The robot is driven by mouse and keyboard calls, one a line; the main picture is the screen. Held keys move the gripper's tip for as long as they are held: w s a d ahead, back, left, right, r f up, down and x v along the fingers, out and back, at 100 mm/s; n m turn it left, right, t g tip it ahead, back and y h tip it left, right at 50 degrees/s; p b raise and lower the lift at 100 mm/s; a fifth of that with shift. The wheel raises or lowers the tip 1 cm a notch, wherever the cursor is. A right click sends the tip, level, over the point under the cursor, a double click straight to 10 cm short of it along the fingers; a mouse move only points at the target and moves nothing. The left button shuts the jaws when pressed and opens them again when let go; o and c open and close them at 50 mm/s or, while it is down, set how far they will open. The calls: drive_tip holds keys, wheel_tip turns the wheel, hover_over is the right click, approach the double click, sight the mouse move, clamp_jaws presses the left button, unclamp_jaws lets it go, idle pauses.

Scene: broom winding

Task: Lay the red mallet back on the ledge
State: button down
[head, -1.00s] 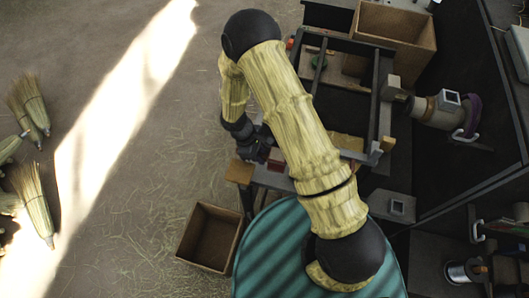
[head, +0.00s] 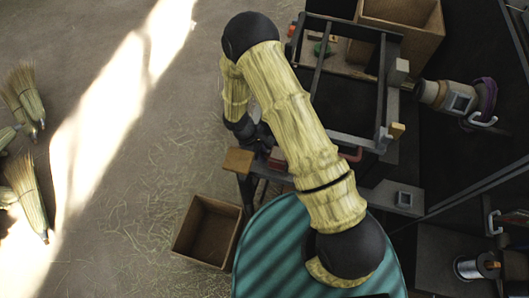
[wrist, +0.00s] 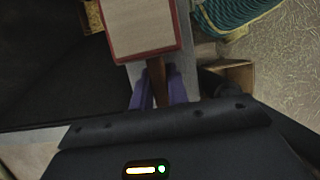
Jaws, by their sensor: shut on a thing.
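The mallet fills the top of the wrist view, its red-edged head (wrist: 138,30) showing a broad beige face. Its brown handle (wrist: 157,78) runs down between the purple fingertips of my gripper (wrist: 160,90), which is shut on it. The grey ledge (wrist: 188,62) lies behind the handle and head. I cannot tell whether the mallet touches it. In the head view my gripper (head: 266,143) is low over the left part of the ledge (head: 376,196). My forearm hides most of the mallet there; a red piece shows to its right.
A teal striped round surface (head: 275,250) is in front of the ledge. An open brown box (head: 208,232) stands on the floor at left. A dark frame (head: 350,85) stands behind the ledge. Brooms (head: 27,190) lie far left, with open floor between.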

drive_tip(key=shift+d, duration=0.1)
drive_tip(key=c, duration=1.3)
unclamp_jaws()
drive_tip(key=shift+d, duration=0.1)
drive_tip(key=shift+w+a+r, duration=0.2)
drive_tip(key=shift+r, duration=0.25)
drive_tip(key=b+v, duration=0.1)
drive_tip(key=v, duration=1.5)
drive_tip(key=shift+s+r, duration=0.15)
drive_tip(key=shift+r, duration=0.15)
